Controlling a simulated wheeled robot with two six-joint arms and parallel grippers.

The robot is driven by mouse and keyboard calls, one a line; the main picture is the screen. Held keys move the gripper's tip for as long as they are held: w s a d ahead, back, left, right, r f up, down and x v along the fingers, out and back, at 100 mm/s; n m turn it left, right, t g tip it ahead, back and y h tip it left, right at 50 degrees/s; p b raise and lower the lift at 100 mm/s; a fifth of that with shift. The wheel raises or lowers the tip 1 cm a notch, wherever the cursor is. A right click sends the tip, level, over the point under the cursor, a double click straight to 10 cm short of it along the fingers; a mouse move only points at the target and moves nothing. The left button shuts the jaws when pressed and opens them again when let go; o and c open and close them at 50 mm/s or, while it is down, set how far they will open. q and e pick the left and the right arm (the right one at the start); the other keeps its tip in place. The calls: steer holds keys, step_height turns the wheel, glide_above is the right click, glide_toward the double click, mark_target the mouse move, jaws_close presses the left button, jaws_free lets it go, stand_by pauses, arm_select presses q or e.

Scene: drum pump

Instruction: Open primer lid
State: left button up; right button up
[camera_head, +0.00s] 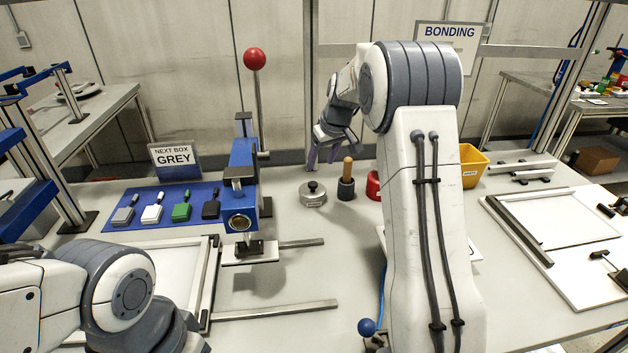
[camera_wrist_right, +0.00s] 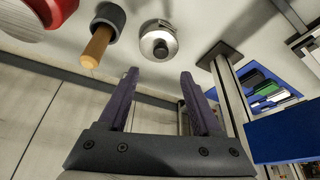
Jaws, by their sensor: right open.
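The primer tin (camera_head: 313,198) is a low, round silver can standing on the table right of the blue press. Its lid (camera_head: 313,187) has a black knob and sits on top of the tin. In the right wrist view the lid (camera_wrist_right: 158,42) shows just beyond the fingertips. My right gripper (camera_head: 324,156) is above and behind the tin in the head view, pointing downward. Its two dark fingers (camera_wrist_right: 158,75) are apart with nothing between them. My left arm shows at the lower left, but its gripper is out of view.
A dark cup with a wooden handle (camera_head: 347,182) stands close right of the tin, with a red object (camera_head: 373,185) beside it. The blue press (camera_head: 243,170) with its red-knobbed lever stands to the left. A yellow bin (camera_head: 473,165) is farther right.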

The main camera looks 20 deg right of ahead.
mark_target(313, 183)
steer(key=p+x, duration=0.1)
steer(key=x, duration=0.8)
steer(key=shift+w+a+f, duration=0.1)
steer(key=shift+f, duration=0.25)
jaws_close()
stand_by(0.9)
